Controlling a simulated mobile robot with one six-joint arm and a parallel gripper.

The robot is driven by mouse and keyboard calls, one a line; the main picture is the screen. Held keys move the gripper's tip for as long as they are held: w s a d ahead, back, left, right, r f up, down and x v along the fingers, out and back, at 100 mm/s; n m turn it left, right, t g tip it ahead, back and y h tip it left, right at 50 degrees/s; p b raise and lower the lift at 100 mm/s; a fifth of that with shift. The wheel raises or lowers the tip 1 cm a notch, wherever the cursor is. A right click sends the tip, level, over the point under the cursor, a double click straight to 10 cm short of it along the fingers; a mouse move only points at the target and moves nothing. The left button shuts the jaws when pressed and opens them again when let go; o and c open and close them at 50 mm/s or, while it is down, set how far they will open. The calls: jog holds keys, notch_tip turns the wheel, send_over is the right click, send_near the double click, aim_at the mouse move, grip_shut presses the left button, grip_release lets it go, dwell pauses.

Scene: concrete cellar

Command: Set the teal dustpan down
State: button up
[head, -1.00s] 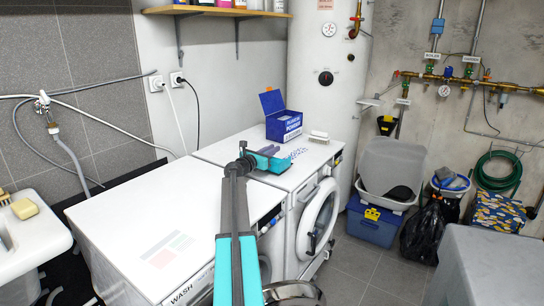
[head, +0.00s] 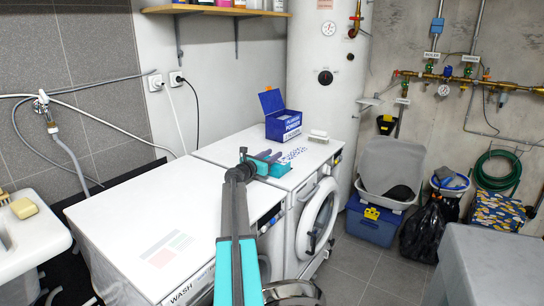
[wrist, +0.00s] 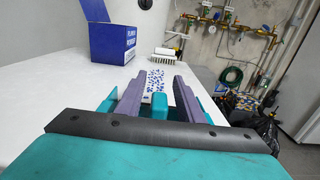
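The teal dustpan (head: 275,169) is at the front part of the far white machine's top (head: 228,150), low at the surface. In the wrist view a teal block (wrist: 159,105), seemingly its handle, shows between my fingers with a gap on either side. My gripper (head: 268,155) is around it, with its purple-grey fingers apart. The fingers also show in the wrist view (wrist: 158,83). My gripper hides much of the dustpan, and I cannot see its underside.
A blue powder box (head: 284,124) and a white brush (head: 318,136) stand farther back on the machine. A blue-speckled patch (head: 294,154) lies beside the dustpan. The near washer's top (head: 140,220) is mostly clear.

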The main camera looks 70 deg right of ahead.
jog(key=shift+r, duration=0.15)
jog(key=shift+b+v, duration=0.3)
jog(key=shift+v, duration=5.75)
